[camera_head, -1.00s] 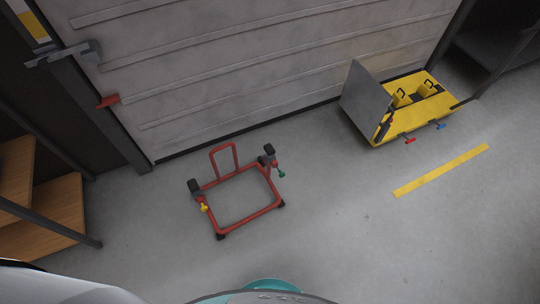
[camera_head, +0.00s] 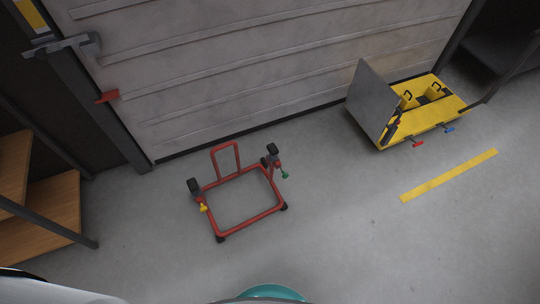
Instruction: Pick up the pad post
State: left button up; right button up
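A red tubular lift frame (camera_head: 250,218) stands on the floor at the centre. A post with a black pad (camera_head: 194,186) rises at its left corner, with a yellow knob (camera_head: 203,208) beside it. Another black-padded post (camera_head: 272,150) is at its right back corner, near a green knob (camera_head: 285,175). I cannot tell which post the task names. A yellow lift (camera_head: 440,112) at the upper right holds yellow block-like parts (camera_head: 408,101), and a grey plate (camera_head: 372,102) stands tilted at its left end. Neither gripper is in view.
A ribbed grey shutter door (camera_head: 250,60) closes the back. Wooden steps (camera_head: 55,215) with a dark rail are at the left. A yellow floor stripe (camera_head: 450,175) lies at the right. The grey floor (camera_head: 360,240) in front of the frame is clear.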

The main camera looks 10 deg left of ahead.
aim_at(272, 156)
jog(key=i+l+u, duration=0.15)
jog(key=u, duration=0.3)
jog(key=i+l+u, duration=0.2)
jog(key=u, duration=0.25)
jog(key=i+l+u, duration=0.15)
jog(key=l+u, duration=0.25)
jog(key=i+l+u, duration=0.1)
jog(key=l, duration=0.35)
jog(key=i+l, duration=0.2)
jog(key=l, duration=0.3)
jog(key=i+l+u, duration=0.15)
jog(key=l, duration=0.3)
jog(key=i+l+u, duration=0.1)
jog(key=l, duration=0.4)
